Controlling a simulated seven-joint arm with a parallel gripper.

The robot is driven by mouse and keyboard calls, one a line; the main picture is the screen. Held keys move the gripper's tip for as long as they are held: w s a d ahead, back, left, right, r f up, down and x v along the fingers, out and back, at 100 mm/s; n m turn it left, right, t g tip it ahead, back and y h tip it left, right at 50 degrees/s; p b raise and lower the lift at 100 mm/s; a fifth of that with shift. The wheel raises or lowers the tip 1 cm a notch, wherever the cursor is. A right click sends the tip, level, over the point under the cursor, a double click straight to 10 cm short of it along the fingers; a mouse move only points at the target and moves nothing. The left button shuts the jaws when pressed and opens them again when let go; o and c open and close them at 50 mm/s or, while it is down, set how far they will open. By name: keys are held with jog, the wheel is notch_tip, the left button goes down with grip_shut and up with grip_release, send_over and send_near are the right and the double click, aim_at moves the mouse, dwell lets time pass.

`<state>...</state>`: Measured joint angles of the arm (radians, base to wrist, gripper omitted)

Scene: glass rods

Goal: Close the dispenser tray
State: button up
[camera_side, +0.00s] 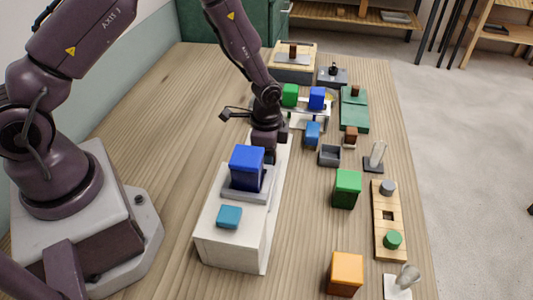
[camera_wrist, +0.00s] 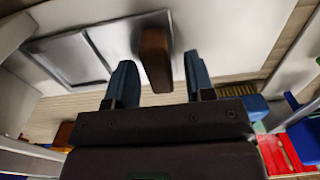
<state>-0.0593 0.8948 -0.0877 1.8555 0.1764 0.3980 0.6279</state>
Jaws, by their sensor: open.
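The dispenser is a long white box (camera_side: 222,245) at the middle front of the table in the side view. A grey holder with a blue block (camera_side: 247,160) and a teal button-like block (camera_side: 229,217) are on its top. My gripper (camera_side: 268,150) is low at its far end; its fingertips are hidden there. In the wrist view my gripper (camera_wrist: 160,80) is open, its two dark blue fingers spread. A brown handle-like piece (camera_wrist: 155,58) shows in the gap between them, beside a white panel (camera_wrist: 225,35) with a grey-framed recess (camera_wrist: 72,58). I cannot tell whether the fingers touch it.
Right of the dispenser stand a green block (camera_side: 346,188), an orange block (camera_side: 345,272), a grey open box (camera_side: 330,155) and a wooden peg board (camera_side: 376,230). Several coloured blocks and stands are at the back. Bare table (camera_side: 165,150) lies left of the dispenser.

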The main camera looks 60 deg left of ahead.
jog(key=shift+f, duration=0.35)
grip_shut()
jog(key=shift+s+d, duration=0.9)
jog(key=shift+d, duration=0.05)
grip_release()
jog(key=shift+r, duration=0.1)
notch_tip(320, 180, up, 13)
